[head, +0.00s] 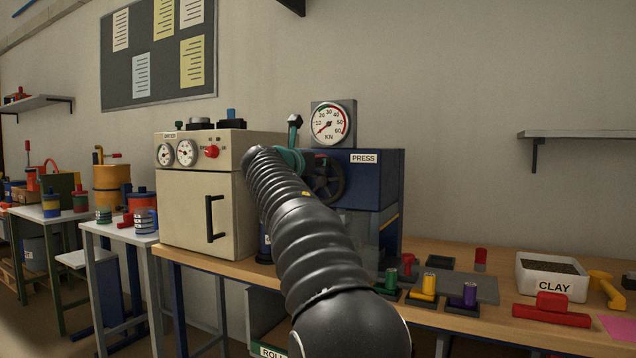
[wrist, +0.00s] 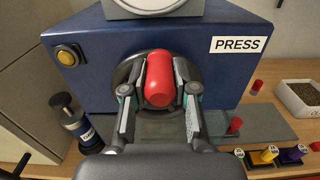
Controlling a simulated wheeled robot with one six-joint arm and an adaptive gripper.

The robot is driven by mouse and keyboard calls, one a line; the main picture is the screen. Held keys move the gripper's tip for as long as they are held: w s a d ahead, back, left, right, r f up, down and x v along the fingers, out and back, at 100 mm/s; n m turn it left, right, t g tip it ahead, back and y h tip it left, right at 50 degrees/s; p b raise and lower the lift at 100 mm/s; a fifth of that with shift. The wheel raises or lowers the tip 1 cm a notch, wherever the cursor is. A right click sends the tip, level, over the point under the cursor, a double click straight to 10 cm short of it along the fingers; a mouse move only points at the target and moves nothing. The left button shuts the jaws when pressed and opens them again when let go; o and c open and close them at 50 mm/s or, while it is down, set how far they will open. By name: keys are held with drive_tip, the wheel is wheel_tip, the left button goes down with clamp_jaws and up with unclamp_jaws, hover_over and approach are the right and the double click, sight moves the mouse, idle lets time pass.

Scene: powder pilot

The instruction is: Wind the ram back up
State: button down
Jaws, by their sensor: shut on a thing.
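The blue press (head: 365,180) stands on the wooden bench, with its dark handwheel (head: 327,177) on the front; the wheel also shows in the wrist view (wrist: 124,75). In the wrist view my gripper (wrist: 165,92) is shut on the wheel's red handle (wrist: 158,78), one finger on each side of it. The handle is near the middle of the wheel's face in that view. The ram cannot be made out. The gauge (head: 328,125) above the press has its needle at the low end.
A cream oven (head: 195,210) stands close on the left of the press.

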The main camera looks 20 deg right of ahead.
sight(338, 191)
drive_tip(key=shift+s+d+f+b, duration=0.75)
drive_tip(key=shift+s+d+f, duration=0.15)
drive_tip(key=shift+s, duration=0.25)
drive_tip(key=shift+s+d+f+b, duration=0.3)
drive_tip(key=shift+s+f+b, duration=0.05)
drive_tip(key=shift+f+b, duration=0.35)
drive_tip(key=shift+s+d+f+b, duration=0.3)
drive_tip(key=shift+f+b, duration=0.25)
drive_tip(key=shift+f, duration=0.15)
drive_tip(key=shift+w+a+f+b, duration=0.15)
drive_tip(key=shift+f+b, duration=0.8)
drive_tip(key=shift+f, duration=0.65)
drive_tip(key=shift+a, duration=0.1)
